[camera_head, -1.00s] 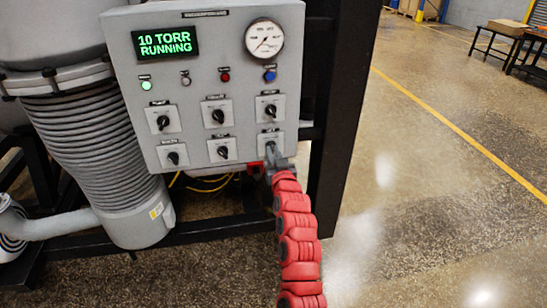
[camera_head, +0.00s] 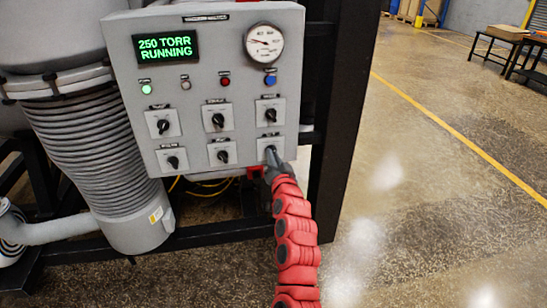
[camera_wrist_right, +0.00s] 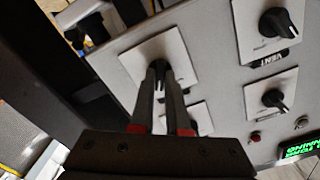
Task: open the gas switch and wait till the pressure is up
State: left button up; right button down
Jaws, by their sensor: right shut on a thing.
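The grey control panel (camera_head: 205,105) carries a green display (camera_head: 165,48) that reads "250 TORR RUNNING". A round white gauge (camera_head: 264,42) is at its top right. Several black rotary switches sit below in two rows. My right gripper (camera_head: 271,158) is at the bottom right switch, the lettering above it too small to read. In the right wrist view the two fingers (camera_wrist_right: 160,85) are shut on that switch's black knob (camera_wrist_right: 158,72), in front of its pale plate (camera_wrist_right: 185,55). The fingers partly hide the knob. My left gripper is not in view.
A black frame post (camera_head: 335,110) stands just right of the panel. A ribbed grey cylinder (camera_head: 90,150) is at the left. Open floor (camera_head: 430,200) lies to the right, with dark tables (camera_head: 510,48) at the far right.

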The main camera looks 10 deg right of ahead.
jog(key=c, duration=0.9)
grip_release()
jog(key=shift+s, duration=0.1)
jog(key=s+b, duration=0.1)
jog(key=s, duration=1.6)
jog(key=shift+s+b, duration=0.15)
jog(key=shift+b, duration=0.2)
